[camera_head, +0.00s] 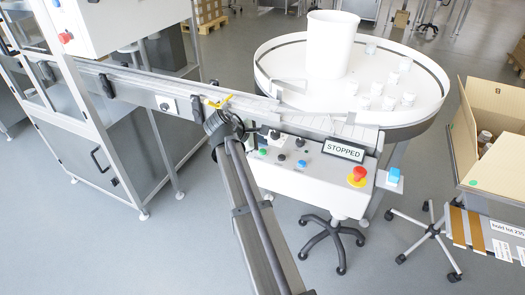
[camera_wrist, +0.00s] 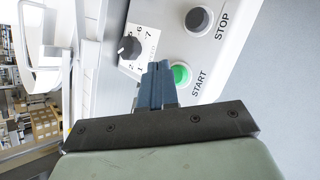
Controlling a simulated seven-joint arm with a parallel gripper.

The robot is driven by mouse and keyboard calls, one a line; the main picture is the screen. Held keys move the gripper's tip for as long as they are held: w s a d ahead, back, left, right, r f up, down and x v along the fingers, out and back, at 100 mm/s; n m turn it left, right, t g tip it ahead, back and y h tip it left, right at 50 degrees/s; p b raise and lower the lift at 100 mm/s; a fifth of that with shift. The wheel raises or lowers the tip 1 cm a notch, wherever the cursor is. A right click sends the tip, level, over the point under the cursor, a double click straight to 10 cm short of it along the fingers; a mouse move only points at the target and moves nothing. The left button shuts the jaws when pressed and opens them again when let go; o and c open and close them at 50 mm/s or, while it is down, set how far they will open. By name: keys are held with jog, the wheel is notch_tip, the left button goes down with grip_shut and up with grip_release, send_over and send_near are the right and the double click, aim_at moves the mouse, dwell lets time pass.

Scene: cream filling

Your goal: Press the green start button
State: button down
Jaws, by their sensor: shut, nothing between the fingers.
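The green start button (camera_wrist: 181,74) is in the wrist view, beside the word START on a white panel. It also shows in the head view (camera_head: 263,152), at the left end of the panel's lower row. My gripper (camera_wrist: 158,70) is shut and empty. In the wrist view its fingertips appear just left of the button, with the button's face in plain sight. I cannot tell how high they are above the panel. In the head view my dark gripper (camera_head: 238,132) is at the panel's left end, up and left of the green button.
A dark STOP button (camera_wrist: 198,20) and a numbered dial (camera_wrist: 130,47) are close by. The panel also has a blue button (camera_head: 301,163), a red emergency button (camera_head: 358,175) and a display reading STOPPED (camera_head: 344,150). A conveyor rail (camera_head: 190,89) and a round table (camera_head: 421,82) lie behind.

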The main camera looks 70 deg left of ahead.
aim_at(261, 152)
jog(key=shift+f, duration=0.25)
jog(key=shift+f, duration=0.2)
jog(key=shift+f, duration=0.5)
dwell(1.1)
jog(key=shift+r, duration=0.95)
jog(key=shift+r, duration=0.1)
jog(key=shift+r, duration=2.4)
